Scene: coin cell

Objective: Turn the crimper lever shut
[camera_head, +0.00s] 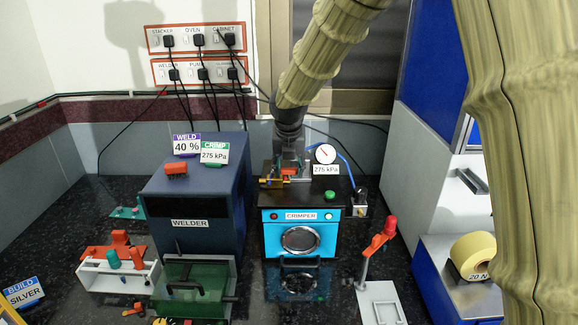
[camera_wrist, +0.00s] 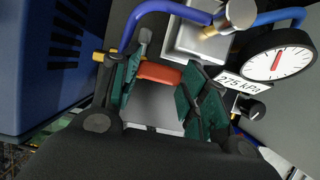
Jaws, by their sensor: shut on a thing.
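The crimper (camera_head: 300,236) is a bright blue box with a round window, standing right of the welder. Its lever, a small orange-red bar (camera_head: 289,171), is on its top and partly hidden by my gripper. My gripper (camera_head: 289,166) reaches down onto the crimper's top from above. In the wrist view the crimper lever (camera_wrist: 158,73) lies between my gripper's two green-padded fingers (camera_wrist: 160,90), and they are shut on it. A brass-coloured fitting (camera_head: 272,183) shows just left of the fingers.
A pressure gauge (camera_head: 325,153) and a blue hose stand right of the lever, close to my fingers; the gauge (camera_wrist: 278,62) is large in the wrist view. The dark blue welder (camera_head: 195,195) is left. A separate red-tipped lever (camera_head: 380,237) stands at the front right.

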